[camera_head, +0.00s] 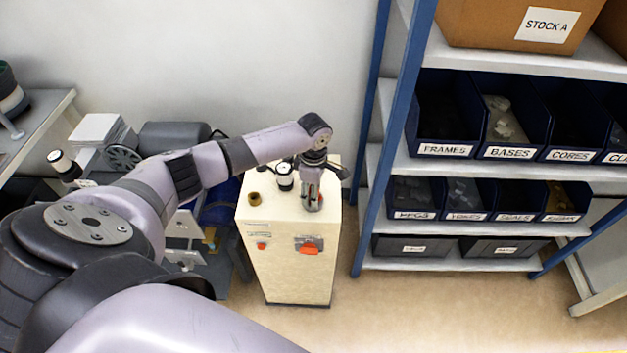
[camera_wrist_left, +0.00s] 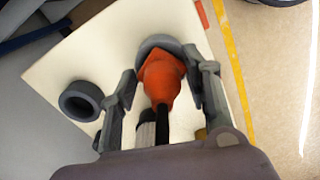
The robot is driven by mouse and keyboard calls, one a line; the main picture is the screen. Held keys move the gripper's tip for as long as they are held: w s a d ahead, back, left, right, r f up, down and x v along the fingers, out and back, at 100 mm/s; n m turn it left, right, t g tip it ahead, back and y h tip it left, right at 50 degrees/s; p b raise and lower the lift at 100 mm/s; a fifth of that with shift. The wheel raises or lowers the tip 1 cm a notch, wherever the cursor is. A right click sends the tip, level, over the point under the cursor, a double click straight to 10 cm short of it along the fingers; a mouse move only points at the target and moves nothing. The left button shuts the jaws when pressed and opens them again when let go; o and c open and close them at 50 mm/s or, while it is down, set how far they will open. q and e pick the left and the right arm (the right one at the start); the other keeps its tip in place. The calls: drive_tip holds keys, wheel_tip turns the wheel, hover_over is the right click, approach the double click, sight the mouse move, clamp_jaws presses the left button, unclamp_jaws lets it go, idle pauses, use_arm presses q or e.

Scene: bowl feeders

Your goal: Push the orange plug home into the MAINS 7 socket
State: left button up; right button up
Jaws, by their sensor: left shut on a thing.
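The orange plug (camera_wrist_left: 162,78) sits between the fingers of my left gripper (camera_wrist_left: 168,82), which is shut on it. Its black cable runs back toward the wrist. The plug's front end is at a round grey socket collar (camera_wrist_left: 158,41) on the cream panel; I cannot tell how deep it sits. No MAINS 7 lettering is readable. My right gripper is not in view.
A second grey ring (camera_wrist_left: 80,100) stands on the panel beside the plug. A brass fitting (camera_head: 254,198) and a black-and-white round part (camera_head: 285,176) are on the cabinet top. A blue-framed shelf (camera_head: 372,170) with bins stands close on the right. Clear floor lies in front.

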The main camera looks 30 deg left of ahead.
use_arm(q)
drive_tip(key=shift+f, duration=0.1)
drive_tip(key=o, duration=1.3)
drive_tip(key=shift+o, duration=1.3)
wheel_tip(320, 180, up, 7)
drive_tip(key=p, duration=0.9)
drive_tip(key=shift+r, duration=0.25)
drive_tip(key=shift+r+p, duration=1)
drive_tip(key=shift+r, duration=0.85)
